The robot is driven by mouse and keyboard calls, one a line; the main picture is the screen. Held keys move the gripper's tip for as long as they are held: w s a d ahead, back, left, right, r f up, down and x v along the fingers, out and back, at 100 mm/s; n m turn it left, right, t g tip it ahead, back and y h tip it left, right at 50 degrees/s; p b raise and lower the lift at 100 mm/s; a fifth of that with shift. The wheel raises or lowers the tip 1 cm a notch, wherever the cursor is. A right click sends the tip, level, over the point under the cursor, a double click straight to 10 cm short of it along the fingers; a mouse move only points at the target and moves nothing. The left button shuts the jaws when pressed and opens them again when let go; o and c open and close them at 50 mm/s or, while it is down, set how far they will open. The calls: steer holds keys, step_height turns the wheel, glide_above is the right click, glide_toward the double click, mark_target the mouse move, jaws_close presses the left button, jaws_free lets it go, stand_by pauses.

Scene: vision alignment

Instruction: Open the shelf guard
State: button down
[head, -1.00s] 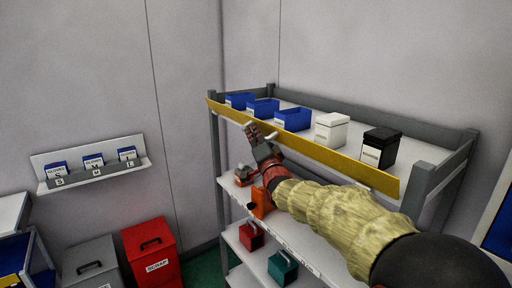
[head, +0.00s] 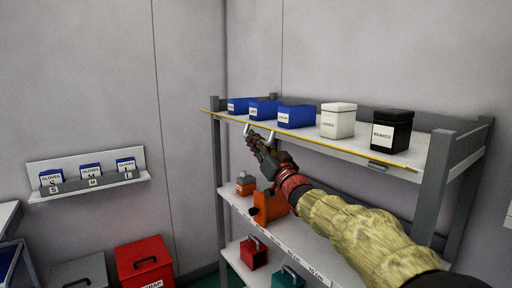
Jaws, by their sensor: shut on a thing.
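The shelf guard (head: 322,147) is a long yellow bar along the front of the top shelf. It shows as a thin strip level with the shelf edge, folded down so the labels behind it are visible. A small grey handle hangs under it near its left part. My gripper (head: 249,135) is at that handle, below the guard's left part, and is shut on it; the fingertips partly hide the handle. My arm in a tan sleeve reaches in from the lower right.
On the top shelf (head: 370,147) stand several blue bins (head: 296,116), a white canister (head: 338,121) and a black canister (head: 392,130). Lower shelves hold an orange container (head: 270,207), a red box (head: 254,253) and a teal box (head: 287,278). A glove rack (head: 90,186) hangs at left.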

steer(key=shift+w+d+f+n+g+y+b, duration=0.1)
steer(key=shift+f+n+g+y+b, duration=0.2)
steer(key=shift+n, duration=0.4)
steer(key=shift+w+d+f+n+g+y+b, duration=0.15)
steer(key=shift+n+y, duration=0.2)
steer(key=shift+n, duration=0.35)
steer(key=shift+s+f+n+g+y+b, duration=0.15)
steer(key=shift+f+n+y, duration=0.15)
steer(key=shift+n, duration=0.4)
steer(key=shift+w+y, duration=0.1)
steer(key=shift+y, duration=0.15)
steer(key=shift+r, duration=0.1)
steer(key=c, duration=1.8)
jaws_free()
steer(key=v, duration=1.2)
